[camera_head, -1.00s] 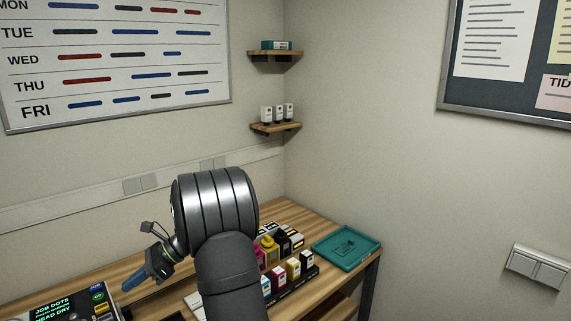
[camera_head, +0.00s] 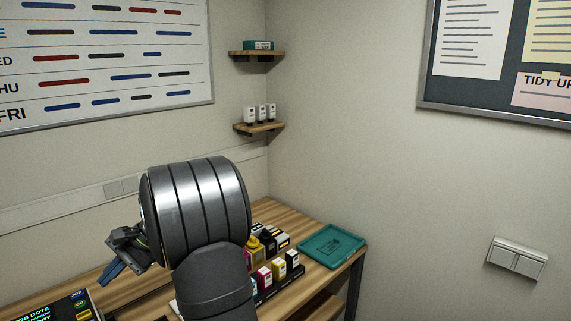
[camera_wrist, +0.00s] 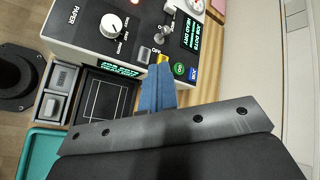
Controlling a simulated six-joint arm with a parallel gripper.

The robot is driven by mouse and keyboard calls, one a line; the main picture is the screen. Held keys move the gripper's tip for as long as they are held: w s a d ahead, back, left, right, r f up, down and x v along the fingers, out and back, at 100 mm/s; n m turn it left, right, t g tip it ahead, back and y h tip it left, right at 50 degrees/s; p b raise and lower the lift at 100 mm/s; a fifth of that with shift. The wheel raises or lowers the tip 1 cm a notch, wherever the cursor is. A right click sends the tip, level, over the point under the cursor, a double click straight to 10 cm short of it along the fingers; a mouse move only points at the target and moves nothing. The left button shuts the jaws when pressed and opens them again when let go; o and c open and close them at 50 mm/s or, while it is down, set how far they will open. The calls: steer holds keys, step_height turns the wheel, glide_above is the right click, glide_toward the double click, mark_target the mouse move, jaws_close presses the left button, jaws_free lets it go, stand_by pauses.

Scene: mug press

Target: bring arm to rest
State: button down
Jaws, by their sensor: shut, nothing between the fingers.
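My arm stands in the lower middle of the head view, over the wooden bench (camera_head: 300,217). My gripper (camera_head: 110,274) hangs at its left, partly hidden behind the large grey wrist joint. Its blue fingers are together and empty. In the wrist view my gripper (camera_wrist: 157,90) shows shut, with the fingertips in front of a machine's panel. That machine (camera_wrist: 125,52) has a white knob, a lever, small screens and coloured buttons. I cannot tell whether the fingers touch it. Its lit screen (camera_head: 65,308) also shows at the lower left of the head view.
Several ink boxes and bottles (camera_head: 265,273) stand right of my arm. A teal tray (camera_head: 332,243) lies at the bench's right end. Two small shelves (camera_head: 258,128) are in the wall corner. A teal-edged tray (camera_wrist: 38,152) and a dark round base (camera_wrist: 15,70) show in the wrist view.

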step_height(320, 180, up, 6)
steer(key=s+d+n+t+h, duration=0.1)
steer(key=n+t, duration=0.1)
steer(key=n, duration=1)
steer(key=shift+s+d+r, duration=0.15)
steer(key=shift+s+d, duration=0.1)
steer(key=shift+s, duration=0.05)
steer(key=c, duration=2.2)
jaws_free()
